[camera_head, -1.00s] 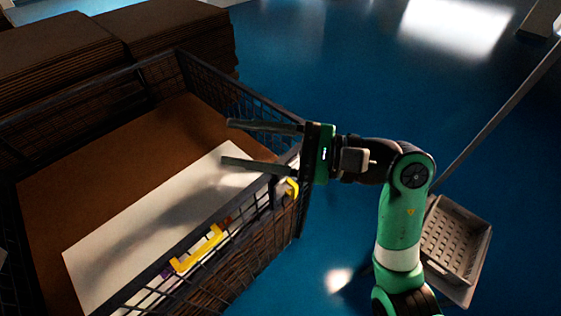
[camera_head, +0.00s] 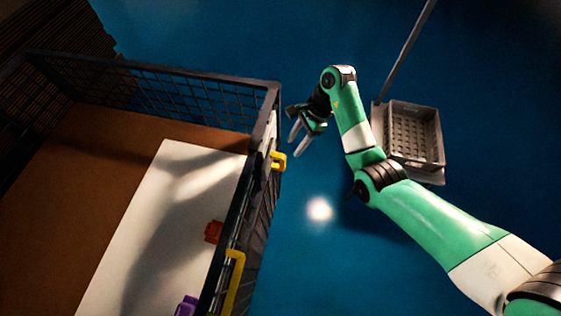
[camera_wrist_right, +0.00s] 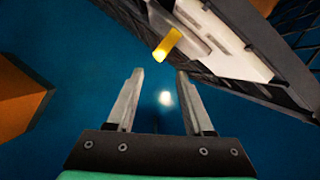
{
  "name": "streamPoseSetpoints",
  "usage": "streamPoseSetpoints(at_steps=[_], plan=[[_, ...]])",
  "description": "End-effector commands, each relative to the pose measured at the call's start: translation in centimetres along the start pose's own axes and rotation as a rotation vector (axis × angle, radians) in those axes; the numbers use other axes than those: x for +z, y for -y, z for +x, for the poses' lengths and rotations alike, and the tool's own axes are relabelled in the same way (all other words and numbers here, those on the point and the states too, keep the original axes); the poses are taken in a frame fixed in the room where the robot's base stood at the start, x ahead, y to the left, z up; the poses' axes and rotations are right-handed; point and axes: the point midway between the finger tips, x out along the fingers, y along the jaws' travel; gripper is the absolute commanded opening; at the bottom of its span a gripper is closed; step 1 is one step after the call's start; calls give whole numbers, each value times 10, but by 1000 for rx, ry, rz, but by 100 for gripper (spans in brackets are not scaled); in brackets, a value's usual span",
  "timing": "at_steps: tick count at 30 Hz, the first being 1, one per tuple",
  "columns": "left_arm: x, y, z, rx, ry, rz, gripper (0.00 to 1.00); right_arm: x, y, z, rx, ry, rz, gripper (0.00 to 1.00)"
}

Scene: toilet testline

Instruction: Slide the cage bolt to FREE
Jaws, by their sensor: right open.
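The wire cage (camera_head: 262,120) stands on the left of the head view. A small yellow bolt grip (camera_head: 278,161) sticks out from the outer face of its right wall, near the far corner. It also shows in the right wrist view (camera_wrist_right: 167,44), above and ahead of the fingertips. My right gripper (camera_head: 297,143) is open and empty, outside the cage to the right of the grip and apart from it. In the right wrist view (camera_wrist_right: 160,72) nothing is between its fingers. My left gripper is out of view.
A white sheet (camera_head: 165,200) lies inside the cage. A grey crate (camera_head: 440,150) stands right. Blue floor between is clear.

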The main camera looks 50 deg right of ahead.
Motion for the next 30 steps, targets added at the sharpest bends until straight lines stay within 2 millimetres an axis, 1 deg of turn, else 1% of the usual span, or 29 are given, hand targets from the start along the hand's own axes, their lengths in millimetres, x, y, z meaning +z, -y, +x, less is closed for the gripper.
streamPoseSetpoints(at_steps=[1,3,5,9,12,15,19,25,26,30], plan=[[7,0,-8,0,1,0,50,-2,-1,14,3,0,0,52],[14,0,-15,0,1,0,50,-2,-1,29,2,0,-1,52],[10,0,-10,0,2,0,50,0,-2,38,6,1,0,52],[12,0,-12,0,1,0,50,0,-1,70,5,0,0,52],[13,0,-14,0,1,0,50,0,-1,89,4,0,0,52],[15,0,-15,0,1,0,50,0,-1,101,3,0,-2,52],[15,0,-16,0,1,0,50,0,-1,107,1,0,-2,52],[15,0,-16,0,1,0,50,0,-1,107,0,0,-2,52],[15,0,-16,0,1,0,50,0,-1,107,0,0,-2,50],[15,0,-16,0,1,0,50,0,0,107,0,0,-1,25]])
